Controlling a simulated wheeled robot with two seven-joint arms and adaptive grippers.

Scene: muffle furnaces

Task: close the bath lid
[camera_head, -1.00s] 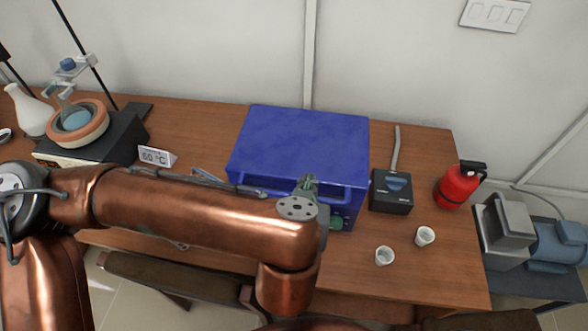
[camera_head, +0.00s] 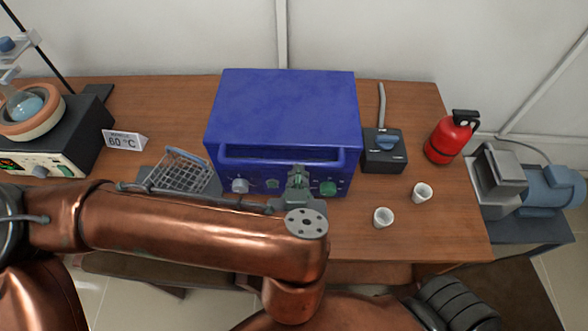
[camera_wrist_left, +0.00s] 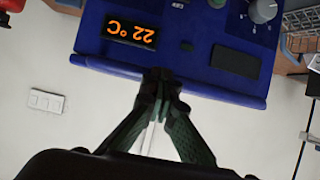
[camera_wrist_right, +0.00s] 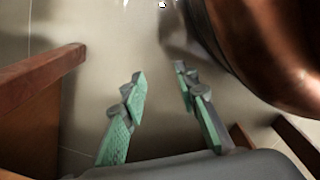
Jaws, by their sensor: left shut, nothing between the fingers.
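The blue bath (camera_head: 290,105) stands on the wooden table, its broad flat blue lid on top in the head view. A blue handle bar (camera_head: 250,160) runs across its upper front, above a panel with knobs. I cannot tell whether the lid is fully down. My left gripper (camera_head: 297,178) is shut and empty, in front of the panel just below the bar. In the left wrist view its fingertips (camera_wrist_left: 160,78) overlap the bath's blue edge beside the 22 °C display (camera_wrist_left: 131,30); contact is unclear. My right gripper (camera_wrist_right: 160,75) is open and empty, over the floor.
A wire basket (camera_head: 182,172) sits left of the bath, with a 60 °C sign (camera_head: 124,140) and a heater (camera_head: 55,145) beyond. To the right are a black switch box (camera_head: 384,150), two white cups (camera_head: 422,192) (camera_head: 383,217), a red extinguisher (camera_head: 452,137) and a pump (camera_head: 545,188).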

